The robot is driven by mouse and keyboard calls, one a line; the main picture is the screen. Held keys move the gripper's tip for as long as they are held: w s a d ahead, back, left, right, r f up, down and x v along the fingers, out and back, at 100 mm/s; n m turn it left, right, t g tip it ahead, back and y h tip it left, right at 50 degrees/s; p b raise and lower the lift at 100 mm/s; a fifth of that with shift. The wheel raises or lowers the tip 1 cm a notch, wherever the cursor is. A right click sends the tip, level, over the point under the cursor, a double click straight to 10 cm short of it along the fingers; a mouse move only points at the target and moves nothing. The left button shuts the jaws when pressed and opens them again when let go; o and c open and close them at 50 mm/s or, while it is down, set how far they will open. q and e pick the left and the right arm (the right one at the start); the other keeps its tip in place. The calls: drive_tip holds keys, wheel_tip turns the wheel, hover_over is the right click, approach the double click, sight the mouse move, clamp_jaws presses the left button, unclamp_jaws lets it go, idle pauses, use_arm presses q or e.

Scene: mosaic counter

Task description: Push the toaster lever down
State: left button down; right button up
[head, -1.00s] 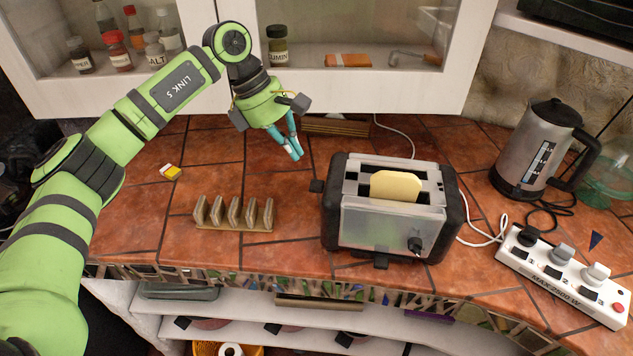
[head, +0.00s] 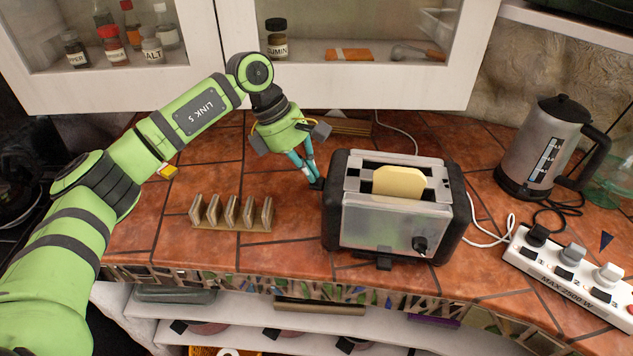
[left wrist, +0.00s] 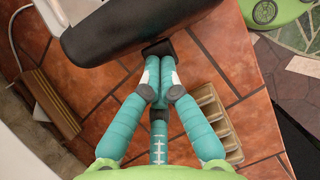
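The silver and black toaster (head: 385,222) stands on the tiled counter with a slice of bread (head: 399,183) showing above one slot. Its black lever (head: 316,184) sticks out from the left side, high up. My left gripper (head: 312,178) has its teal fingers drawn together, pointing down, with the tips right at the lever. In the left wrist view the fingertips (left wrist: 159,92) meet just short of the lever (left wrist: 157,47), beside the toaster's black side (left wrist: 130,25). Whether they touch it, I cannot tell. My right gripper is not in view.
A toast rack (head: 232,213) stands left of the toaster. A kettle (head: 545,148) and a power strip (head: 565,268) are to the right, with cords between. A small yellow item (head: 168,170) lies near my left arm. The cabinet (head: 350,85) closes off the back.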

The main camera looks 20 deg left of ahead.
use_arm(q)
drive_tip(key=a+f+b, duration=0.1)
drive_tip(key=f+b, duration=0.1)
drive_tip(key=a+f+b, duration=0.2)
drive_tip(key=shift+s+a, duration=0.1)
drive_tip(key=shift+s, duration=0.1)
idle(0.7)
drive_tip(key=v, duration=1.2)
idle(0.3)
